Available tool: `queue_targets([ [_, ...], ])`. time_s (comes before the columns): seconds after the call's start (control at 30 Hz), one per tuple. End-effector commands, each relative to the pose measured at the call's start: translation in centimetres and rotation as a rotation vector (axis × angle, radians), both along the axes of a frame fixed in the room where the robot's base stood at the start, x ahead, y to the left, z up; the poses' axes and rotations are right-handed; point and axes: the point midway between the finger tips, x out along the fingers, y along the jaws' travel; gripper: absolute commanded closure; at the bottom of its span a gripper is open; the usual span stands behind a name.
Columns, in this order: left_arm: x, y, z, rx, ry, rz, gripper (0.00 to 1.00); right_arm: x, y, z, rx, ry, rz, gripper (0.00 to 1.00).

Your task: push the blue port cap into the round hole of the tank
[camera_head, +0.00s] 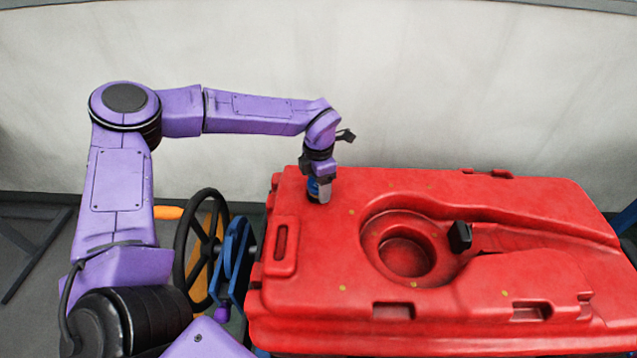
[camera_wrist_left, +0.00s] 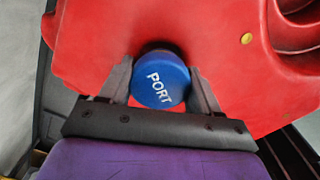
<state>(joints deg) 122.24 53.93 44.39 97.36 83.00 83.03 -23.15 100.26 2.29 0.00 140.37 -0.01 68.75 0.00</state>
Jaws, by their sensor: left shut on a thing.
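The red tank (camera_head: 330,265) lies in front of me at the centre and right. My left gripper (camera_head: 319,188) is over the tank's far left corner, pointing down. It is shut on the blue port cap (camera_head: 312,187), which is mostly hidden by the fingers there. In the left wrist view the cap (camera_wrist_left: 162,88), marked PORT, sits between the two fingers (camera_wrist_left: 160,82). A dark crescent shows at the cap's far edge against the red surface. I cannot tell whether it is the hole's rim or shadow, nor how deep the cap sits. My right gripper is not in view.
A wide round recess (camera_head: 405,257) is sunk in the tank's top, with a black block (camera_head: 460,236) at its right edge. A black handwheel (camera_head: 200,250) and blue bracket (camera_head: 234,262) stand left of the tank. A pale wall (camera_head: 430,90) rises behind.

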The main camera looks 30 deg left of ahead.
Motion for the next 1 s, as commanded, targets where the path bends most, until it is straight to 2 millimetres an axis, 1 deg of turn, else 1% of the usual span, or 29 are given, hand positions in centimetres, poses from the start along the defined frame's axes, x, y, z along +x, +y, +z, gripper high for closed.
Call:
queue_targets([
  [0.1, 0.1, 0.0, -0.6, 0.000, 0.000, 0.000, 0.66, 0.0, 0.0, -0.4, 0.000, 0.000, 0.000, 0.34],
  [0.43, 0.1, 0.0, -0.7, 0.000, 0.000, 0.000, 0.66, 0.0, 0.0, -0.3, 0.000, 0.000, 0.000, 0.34],
  [0.67, -0.1, 0.0, -1.5, 0.000, 0.002, 0.000, 0.66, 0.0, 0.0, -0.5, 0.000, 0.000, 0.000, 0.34],
  [1.0, -0.4, 0.0, -2.0, 0.001, 0.013, -0.001, 0.67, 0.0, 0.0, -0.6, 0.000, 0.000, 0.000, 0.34],
])
